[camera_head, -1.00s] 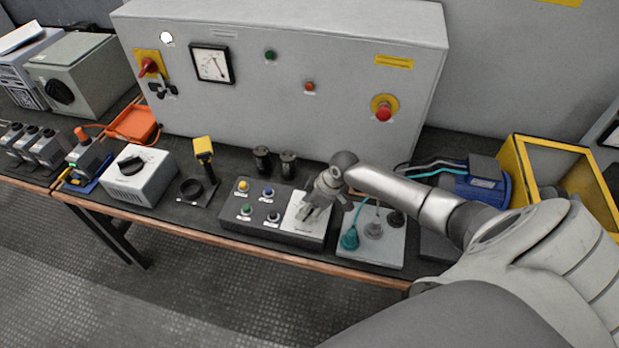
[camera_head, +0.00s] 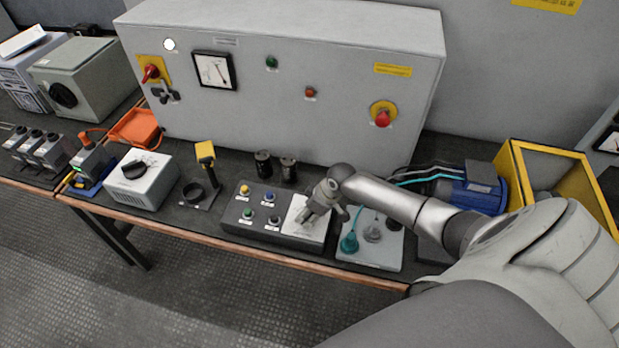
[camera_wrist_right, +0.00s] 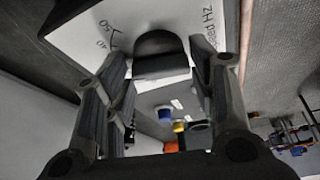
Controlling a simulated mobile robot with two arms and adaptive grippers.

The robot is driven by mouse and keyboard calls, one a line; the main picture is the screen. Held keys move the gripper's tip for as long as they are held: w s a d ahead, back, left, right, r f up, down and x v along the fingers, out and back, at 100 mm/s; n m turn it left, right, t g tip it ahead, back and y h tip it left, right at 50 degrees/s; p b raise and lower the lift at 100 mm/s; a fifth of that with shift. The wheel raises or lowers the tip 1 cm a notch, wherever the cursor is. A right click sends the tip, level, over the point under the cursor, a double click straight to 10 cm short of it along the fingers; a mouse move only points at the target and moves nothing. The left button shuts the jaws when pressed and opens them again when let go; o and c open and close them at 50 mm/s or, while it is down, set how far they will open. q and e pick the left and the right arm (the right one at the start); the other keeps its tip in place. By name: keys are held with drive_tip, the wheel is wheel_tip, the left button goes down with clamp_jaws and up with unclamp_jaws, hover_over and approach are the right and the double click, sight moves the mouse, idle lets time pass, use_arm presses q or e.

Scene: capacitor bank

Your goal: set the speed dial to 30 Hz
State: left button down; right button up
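The speed dial (camera_wrist_right: 160,55) is a black knob on a white plate, seen in the right wrist view with "40", "50" and "Speed Hz" written around it. In the head view the white plate (camera_head: 296,229) is the right part of a dark control box, and my gripper covers the knob. My right gripper (camera_head: 310,216) points down over this plate. In the right wrist view its two fingers (camera_wrist_right: 163,70) stand on either side of the knob, with small gaps showing. The dial's pointer setting cannot be read. My left gripper is not in view.
Left of the plate are several coloured push buttons (camera_head: 268,197). A grey plate with a teal plug (camera_head: 349,243) lies close on the right. Two black cylinders (camera_head: 264,163) stand behind the box. A large grey cabinet (camera_head: 290,80) bounds the back of the bench.

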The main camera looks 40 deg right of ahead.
drive_tip(key=shift+o, duration=1.3)
drive_tip(key=v, duration=1.2)
drive_tip(key=shift+s+f, duration=0.1)
